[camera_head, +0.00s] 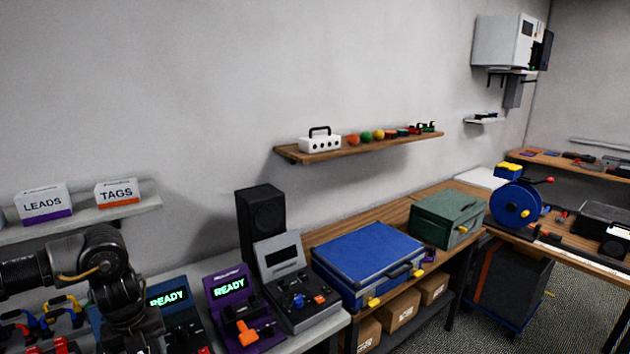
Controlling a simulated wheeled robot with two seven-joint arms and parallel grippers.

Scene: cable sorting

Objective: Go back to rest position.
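My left arm comes in from the left edge of the head view, bent downward at its joint. Its gripper end is cut off or hidden at the bottom of the picture, so its fingers do not show. My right arm and gripper are not in view. The arm stands in front of a blue tester (181,325) whose screen reads READY and hides part of it. A purple tester (232,300), also reading READY, with an orange part, stands to its right, apart from the arm.
A grey console (296,300), a black speaker (260,220), a blue case (368,258) and a green box (447,217) stand along the benches. Coloured clips (40,322) lie at lower left. A wall shelf (140,203) holds LEADS (44,205) and TAGS (117,194) boxes.

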